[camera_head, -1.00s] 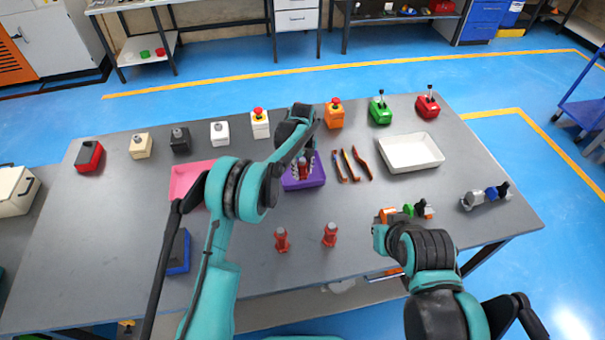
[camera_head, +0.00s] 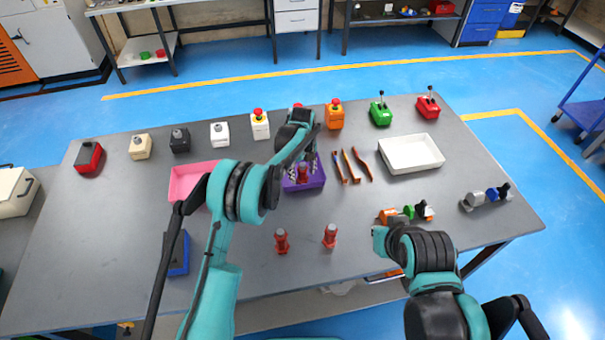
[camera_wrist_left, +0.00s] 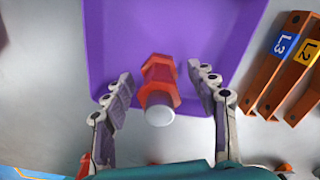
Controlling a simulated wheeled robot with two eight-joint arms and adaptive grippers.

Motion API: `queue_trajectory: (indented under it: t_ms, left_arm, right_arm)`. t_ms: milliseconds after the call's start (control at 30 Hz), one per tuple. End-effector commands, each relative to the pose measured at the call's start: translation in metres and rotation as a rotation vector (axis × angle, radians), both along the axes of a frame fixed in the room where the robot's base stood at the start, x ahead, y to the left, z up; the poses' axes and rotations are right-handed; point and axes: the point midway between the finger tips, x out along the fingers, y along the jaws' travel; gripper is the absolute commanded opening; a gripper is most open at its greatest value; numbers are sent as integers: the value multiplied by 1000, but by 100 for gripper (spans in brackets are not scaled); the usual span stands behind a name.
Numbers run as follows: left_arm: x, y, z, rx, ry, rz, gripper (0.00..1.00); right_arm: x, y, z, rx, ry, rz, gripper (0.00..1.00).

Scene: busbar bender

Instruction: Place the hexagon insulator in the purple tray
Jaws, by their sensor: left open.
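A red hexagon insulator (camera_head: 303,174) stands in the purple tray (camera_head: 318,184) near the middle of the table. In the left wrist view the insulator (camera_wrist_left: 160,82) shows red facets and a pale round end, over the floor of the purple tray (camera_wrist_left: 108,35). My left gripper (camera_wrist_left: 160,77) is open, with one finger on each side of the insulator and a visible gap on both sides. In the head view this gripper (camera_head: 303,165) is at the tray, partly covering it. My right arm is at the lower right; its fingers do not show.
Two red insulators (camera_head: 281,241) (camera_head: 330,236) stand at the front. A pink tray (camera_head: 185,182) is left of the purple one. Orange-brown busbars (camera_head: 351,166) lie close on its right, then a white tray (camera_head: 410,153). Switch boxes (camera_head: 260,125) line the back.

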Motion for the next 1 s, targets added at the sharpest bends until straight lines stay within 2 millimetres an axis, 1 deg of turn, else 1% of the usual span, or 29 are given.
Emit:
queue_trajectory:
  t_ms: [300,433,600,867,967,1000]
  left_arm:
    - [0,0,69,0,0,0,58]
    - [0,0,94,0,0,0,58]
    - [0,0,113,0,0,0,58]
    - [-1,2,121,-1,-4,16,58]
    - [-8,11,138,-7,-23,100,58]
    - [-12,16,149,-12,-37,159,58]
  right_arm:
    - [0,0,13,0,0,0,0]
    - [0,0,17,0,0,0,0]
    - [0,0,20,0,0,0,0]
    - [0,0,20,0,0,0,0]
    - [0,0,20,0,0,0,0]
    - [0,0,20,0,0,0,0]
